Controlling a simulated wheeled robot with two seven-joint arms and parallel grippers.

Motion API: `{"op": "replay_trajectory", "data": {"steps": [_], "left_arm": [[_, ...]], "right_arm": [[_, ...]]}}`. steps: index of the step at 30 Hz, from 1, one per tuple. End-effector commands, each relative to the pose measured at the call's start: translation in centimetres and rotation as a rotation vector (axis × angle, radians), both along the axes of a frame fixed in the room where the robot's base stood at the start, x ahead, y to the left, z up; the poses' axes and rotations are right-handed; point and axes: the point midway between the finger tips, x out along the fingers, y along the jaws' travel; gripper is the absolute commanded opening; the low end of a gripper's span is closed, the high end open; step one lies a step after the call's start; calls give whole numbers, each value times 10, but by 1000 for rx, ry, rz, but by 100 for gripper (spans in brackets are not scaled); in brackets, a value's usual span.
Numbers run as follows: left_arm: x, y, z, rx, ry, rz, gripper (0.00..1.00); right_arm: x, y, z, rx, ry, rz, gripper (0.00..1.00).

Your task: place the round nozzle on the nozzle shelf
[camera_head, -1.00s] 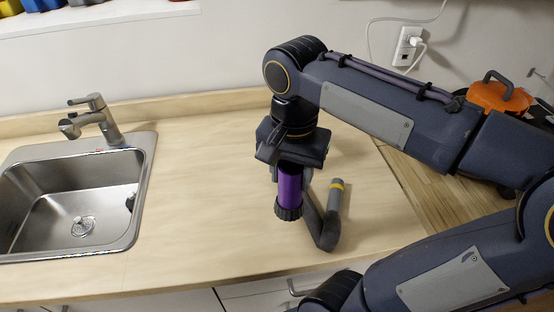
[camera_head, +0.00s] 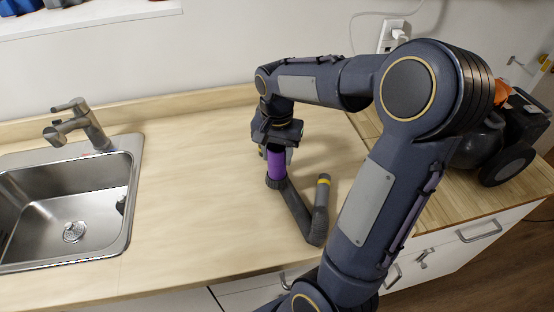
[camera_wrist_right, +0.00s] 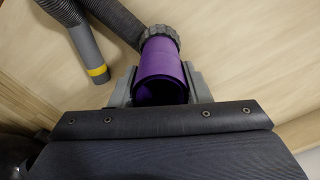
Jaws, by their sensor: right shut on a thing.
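My right gripper (camera_head: 277,145) is shut on a purple tube (camera_head: 276,163) with a dark ribbed collar, over the wooden counter. The purple tube also shows in the right wrist view (camera_wrist_right: 162,62), upper middle, between the grey fingers. I take it as the round nozzle. A dark grey hose (camera_head: 296,210) runs from near its collar to a bend, then to a grey end with a yellow band (camera_head: 323,188). Whether hose and collar are joined, I cannot tell. A white ledge (camera_head: 100,19) at the top left, possibly the nozzle shelf, carries partly cut-off blue and grey objects. My left gripper is out of view.
A steel sink (camera_head: 70,215) with a tap (camera_head: 78,125) is at the left. A black wheeled machine (camera_head: 500,140) stands at the right, partly hidden by my arm. A wall outlet (camera_head: 393,36) has a cable. The middle of the counter (camera_head: 190,190) is clear.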

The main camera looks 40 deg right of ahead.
Motion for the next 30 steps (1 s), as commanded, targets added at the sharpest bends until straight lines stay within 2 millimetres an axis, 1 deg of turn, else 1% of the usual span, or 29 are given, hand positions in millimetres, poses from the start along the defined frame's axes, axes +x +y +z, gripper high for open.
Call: {"op": "replay_trajectory", "data": {"steps": [1,3,7,9,15,20,21,25,30], "left_arm": [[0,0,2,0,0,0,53],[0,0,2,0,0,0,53],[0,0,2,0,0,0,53],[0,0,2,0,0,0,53],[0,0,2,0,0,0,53],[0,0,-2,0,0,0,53],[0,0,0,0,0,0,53],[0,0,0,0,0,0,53],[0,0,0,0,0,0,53]], "right_arm": [[3,-3,-5,0,4,-2,2],[3,-3,-18,1,5,0,2],[3,-3,-33,1,2,0,2],[3,-3,-35,1,1,0,2],[3,-3,-35,1,-1,0,2],[3,-2,-40,1,-1,0,2],[3,-3,-39,1,1,0,48],[3,-2,-38,1,1,0,64],[3,-2,-38,1,1,0,64]]}}
